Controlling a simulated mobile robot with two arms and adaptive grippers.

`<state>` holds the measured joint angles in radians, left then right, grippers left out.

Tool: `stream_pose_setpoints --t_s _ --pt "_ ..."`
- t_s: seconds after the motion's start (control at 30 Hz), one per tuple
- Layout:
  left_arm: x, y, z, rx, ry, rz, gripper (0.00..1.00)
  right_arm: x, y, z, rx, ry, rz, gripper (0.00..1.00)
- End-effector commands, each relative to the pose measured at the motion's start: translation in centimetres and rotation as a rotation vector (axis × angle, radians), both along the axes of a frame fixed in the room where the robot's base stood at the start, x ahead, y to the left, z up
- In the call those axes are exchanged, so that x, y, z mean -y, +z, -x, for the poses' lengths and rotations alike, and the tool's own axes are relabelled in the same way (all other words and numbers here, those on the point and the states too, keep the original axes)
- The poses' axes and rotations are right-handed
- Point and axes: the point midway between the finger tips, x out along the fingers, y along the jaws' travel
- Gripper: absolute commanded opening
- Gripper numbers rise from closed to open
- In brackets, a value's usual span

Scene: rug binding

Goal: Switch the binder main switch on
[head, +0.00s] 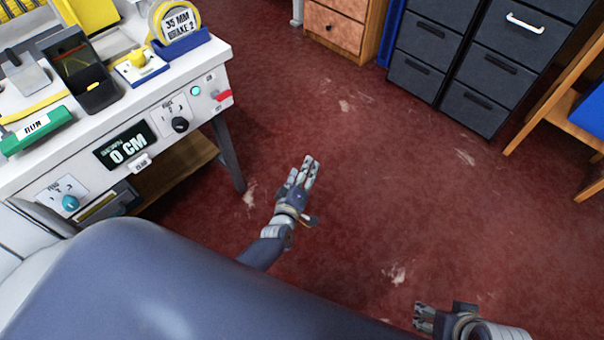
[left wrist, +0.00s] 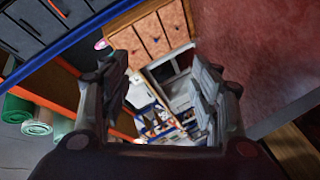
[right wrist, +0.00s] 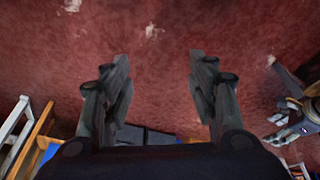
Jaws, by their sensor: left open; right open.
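The binder's white table (head: 222,52) stands at the left in the head view. On its front panel, near the right corner, a red lever (head: 222,96) sits beside a lit green-blue lamp (head: 196,91); it looks like the main switch. Its labels are too small to read. My left gripper (head: 303,170) is open and empty above the floor, to the right of the table and apart from the lever. It also shows in the left wrist view (left wrist: 160,85). My right gripper (head: 420,318) is open and empty at the bottom right; it also shows in the right wrist view (right wrist: 160,75).
The panel also holds a black knob (head: 180,124), a display (head: 126,146) reading 0 CM and a blue knob (head: 70,203). A green RUN bar (head: 37,131) and a tape roll (head: 177,22) are on top. Dark drawers (head: 490,75) stand behind. The red floor between is clear.

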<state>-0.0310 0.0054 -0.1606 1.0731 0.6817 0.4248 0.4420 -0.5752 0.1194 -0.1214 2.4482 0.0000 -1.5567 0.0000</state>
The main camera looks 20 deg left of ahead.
Motion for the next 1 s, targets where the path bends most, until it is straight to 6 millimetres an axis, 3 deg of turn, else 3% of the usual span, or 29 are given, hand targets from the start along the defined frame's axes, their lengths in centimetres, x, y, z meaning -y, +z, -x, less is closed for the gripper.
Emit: stream_pose_setpoints --t_s 0.27,0.8,1.0 --pt "0.5 -1.6 1.3 -0.061 -0.043 -0.052 0.57 0.0 0.6 0.0 0.000 0.000 0.000 0.53" --pt "0.5 -1.6 1.4 -0.062 -0.043 -0.054 0.57 0.0 0.6 0.0 0.000 0.000 0.000 0.53" --pt "0.9 -3.0 2.9 -0.124 -0.085 -0.103 0.57 -0.1 -1.4 -0.6 -0.016 0.001 0.001 0.53"
